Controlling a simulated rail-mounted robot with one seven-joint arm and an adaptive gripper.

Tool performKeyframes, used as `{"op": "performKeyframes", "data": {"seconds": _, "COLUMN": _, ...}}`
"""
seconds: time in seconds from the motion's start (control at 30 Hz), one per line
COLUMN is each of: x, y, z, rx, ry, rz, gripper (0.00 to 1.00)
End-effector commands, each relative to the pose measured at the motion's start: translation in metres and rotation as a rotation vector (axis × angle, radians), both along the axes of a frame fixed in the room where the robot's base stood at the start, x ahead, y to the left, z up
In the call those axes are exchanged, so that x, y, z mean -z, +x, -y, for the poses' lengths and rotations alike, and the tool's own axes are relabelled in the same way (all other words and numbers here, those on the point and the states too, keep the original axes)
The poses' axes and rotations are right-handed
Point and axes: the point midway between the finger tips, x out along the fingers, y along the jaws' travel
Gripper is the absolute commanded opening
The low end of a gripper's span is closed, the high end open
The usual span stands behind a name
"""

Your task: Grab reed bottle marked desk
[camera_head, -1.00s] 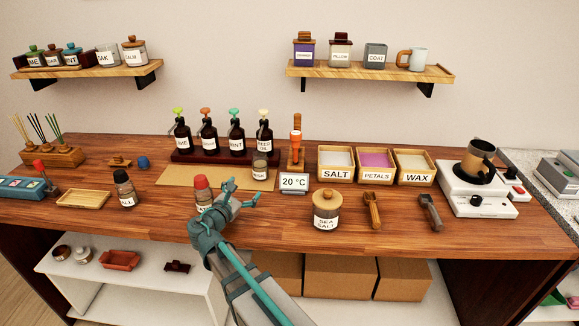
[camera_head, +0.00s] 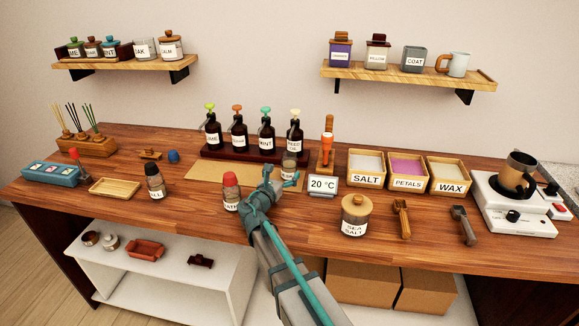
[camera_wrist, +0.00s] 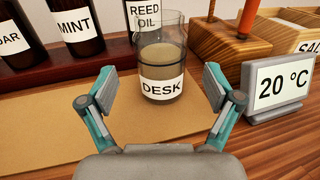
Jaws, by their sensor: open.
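The bottle marked DESK (camera_wrist: 161,75) is a clear glass with pale brownish liquid and a white label. It stands upright at the back of the tan mat (camera_wrist: 60,130), in front of the reed oil dispenser (camera_wrist: 145,14). In the head view the glass (camera_head: 289,164) shows just beyond my gripper (camera_head: 281,182), its lower part partly hidden. In the wrist view my gripper (camera_wrist: 160,95) is open, its fingers to the left and right with the DESK glass ahead between them. Nothing is held.
A 20 °C display (camera_wrist: 280,85) stands close to the right finger. A red-capped bottle (camera_head: 231,190) stands left of my arm. Pump bottles stand on a dark rack (camera_head: 222,153) behind. A sea salt jar (camera_head: 355,215) is to the right.

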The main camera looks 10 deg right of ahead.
Motion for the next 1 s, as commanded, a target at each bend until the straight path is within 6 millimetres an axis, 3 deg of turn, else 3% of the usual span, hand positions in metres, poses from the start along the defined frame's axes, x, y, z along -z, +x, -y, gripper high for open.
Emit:
{"op": "performKeyframes", "data": {"seconds": 0.3, "x": -0.008, "y": 0.034, "z": 0.024, "rx": 0.002, "ry": 0.001, "rz": 0.000, "gripper": 0.90}}
{"op": "performKeyframes", "data": {"seconds": 0.6, "x": -0.007, "y": 0.038, "z": 0.028, "rx": 0.001, "ry": 0.002, "rz": 0.001, "gripper": 0.90}}
{"op": "performKeyframes", "data": {"seconds": 1.0, "x": -0.007, "y": 0.038, "z": 0.027, "rx": 0.001, "ry": 0.001, "rz": 0.001, "gripper": 0.25}}
